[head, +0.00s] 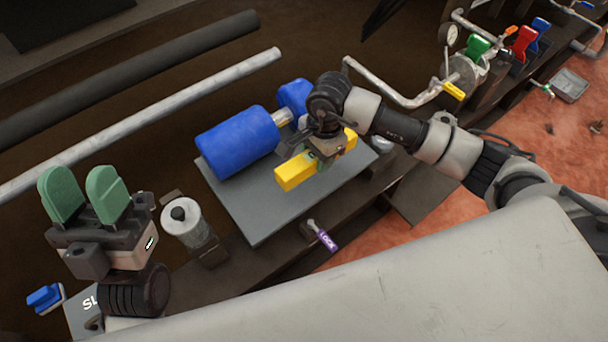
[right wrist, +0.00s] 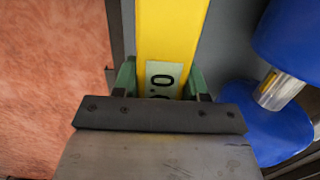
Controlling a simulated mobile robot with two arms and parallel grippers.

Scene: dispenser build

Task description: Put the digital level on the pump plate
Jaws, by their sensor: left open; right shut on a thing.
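The digital level is a yellow bar (head: 294,172) in the head view, at or just above the grey pump plate (head: 252,214). I cannot tell whether it touches the plate. My right gripper (head: 325,158) is shut around the level's middle from above. In the right wrist view the level (right wrist: 172,30) runs between the green fingers, with its small display reading near zero. The plate shows beside it. My left gripper (head: 88,196) is open and empty, with its green fingers pointing up, left of the plate.
A blue motor and pump (head: 238,141) sit on the plate behind the level. A white-grey cylinder (head: 184,220) stands left of the plate. A purple-handled valve (head: 322,236) is at the front edge. Grey pipes (head: 150,118) run along the back left.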

